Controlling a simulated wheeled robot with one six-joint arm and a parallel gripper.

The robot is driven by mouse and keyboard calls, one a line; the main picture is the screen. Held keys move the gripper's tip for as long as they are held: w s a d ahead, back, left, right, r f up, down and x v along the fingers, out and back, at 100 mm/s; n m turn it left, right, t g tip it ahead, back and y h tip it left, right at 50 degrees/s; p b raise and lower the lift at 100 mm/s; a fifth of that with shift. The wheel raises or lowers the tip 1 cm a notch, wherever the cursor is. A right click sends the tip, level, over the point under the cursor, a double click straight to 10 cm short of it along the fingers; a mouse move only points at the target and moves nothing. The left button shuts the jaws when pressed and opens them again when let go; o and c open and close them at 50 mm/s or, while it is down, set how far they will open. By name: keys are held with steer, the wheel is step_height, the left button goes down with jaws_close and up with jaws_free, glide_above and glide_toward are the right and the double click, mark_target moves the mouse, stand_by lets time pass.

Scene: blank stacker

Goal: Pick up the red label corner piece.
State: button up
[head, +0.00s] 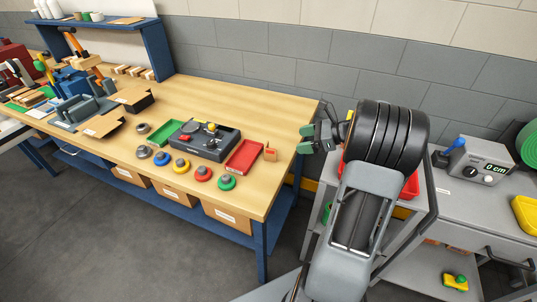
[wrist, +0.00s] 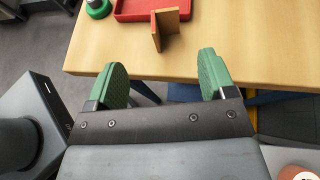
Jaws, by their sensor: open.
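A small wooden corner piece (head: 270,154) stands upright near the right end of the workbench, just right of the red tray. In the wrist view the corner piece (wrist: 168,27) shows two wooden walls meeting at an angle, with a reddish side facing left. I cannot make out a label on it. My gripper (head: 304,139) is open and empty, off the bench's right end and apart from the piece. In the wrist view its green finger pads (wrist: 162,68) are spread wide, with the piece ahead of them and roughly between them.
The red tray (head: 243,156) lies close beside the piece. A dark grey fixture (head: 215,147), a green tray (head: 166,131) and several coloured round knobs stand further left. A grey cart (head: 425,215) is under my arm at right.

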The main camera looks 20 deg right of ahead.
glide_toward(267, 144)
steer(key=w+a+f, duration=0.1)
steer(key=a+f, duration=0.1)
steer(key=shift+w+a+m, duration=0.3)
steer(key=shift+w, duration=0.05)
steer(key=shift+p+x, duration=0.4)
steer(key=shift+x, duration=2.55)
steer(key=shift+r, duration=0.2)
steer(key=c, duration=1)
steer(key=shift+r, duration=0.1)
